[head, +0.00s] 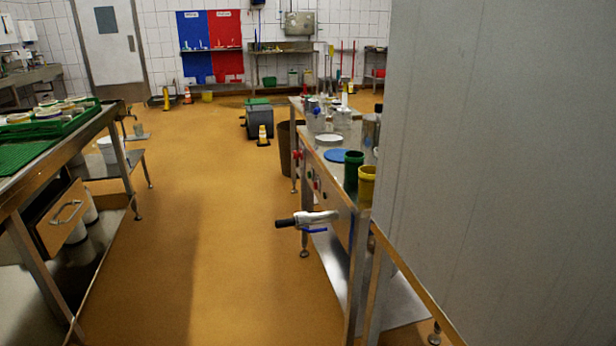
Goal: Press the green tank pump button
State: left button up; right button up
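Several small coloured spots, some of them red (297,154), show on the front side of the steel bench (333,185) at the right. They may be buttons, but they are too small to tell apart. I cannot clearly make out a green pump button among them. A metal valve (310,219) with a black end and a blue lever sticks out to the left near the bench's close end. Neither of my grippers is in view.
A steel table (30,185) with a green tray (45,122) and a drawer (62,215) stands left. A grey wall panel (500,170) fills the right. Green (352,170) and yellow (366,186) cups stand on the bench. The orange floor (210,220) between is clear.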

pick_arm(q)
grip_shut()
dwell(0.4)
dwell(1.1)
